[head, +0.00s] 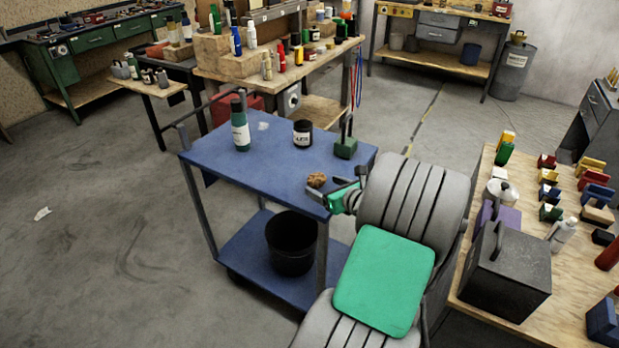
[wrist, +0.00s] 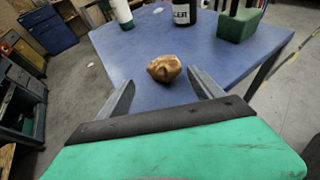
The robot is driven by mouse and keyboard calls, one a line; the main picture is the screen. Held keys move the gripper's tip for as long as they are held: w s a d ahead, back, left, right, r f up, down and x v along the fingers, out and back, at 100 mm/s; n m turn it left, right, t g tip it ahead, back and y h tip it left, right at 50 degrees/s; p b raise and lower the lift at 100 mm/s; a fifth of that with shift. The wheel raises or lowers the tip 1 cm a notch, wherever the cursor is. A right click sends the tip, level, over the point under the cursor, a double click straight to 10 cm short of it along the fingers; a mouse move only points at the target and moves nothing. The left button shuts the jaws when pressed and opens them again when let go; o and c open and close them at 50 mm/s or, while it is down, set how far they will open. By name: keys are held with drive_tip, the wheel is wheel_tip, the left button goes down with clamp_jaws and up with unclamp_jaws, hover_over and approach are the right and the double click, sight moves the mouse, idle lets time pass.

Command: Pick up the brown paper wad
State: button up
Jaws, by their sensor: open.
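The brown paper wad (head: 317,180) is a small crumpled lump on the blue cart's top (head: 213,153), near its front edge. In the wrist view the wad (wrist: 164,68) sits just beyond and between my fingertips, with blue surface showing on both sides of it. My gripper (head: 335,184) is open and empty, just right of the wad in the head view. In the wrist view its two grey fingers (wrist: 163,88) are spread wide. No contact with the wad shows.
On the cart top stand a dark green bottle (head: 240,127), a black labelled jar (head: 302,134) and a green block with a handle (head: 346,146), all behind the wad. A black bucket (head: 290,245) stands on the lower shelf. A crowded wooden table (head: 472,256) is at right.

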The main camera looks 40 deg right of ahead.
sight(321, 182)
drive_tip(key=x, duration=0.4)
drive_tip(key=d+x, duration=0.1)
drive_tip(key=x, duration=0.2)
drive_tip(key=shift+s+f, duration=0.1)
drive_tip(key=shift+a, duration=0.1)
drive_tip(key=c, duration=1.4)
drive_tip(key=shift+c, duration=0.2)
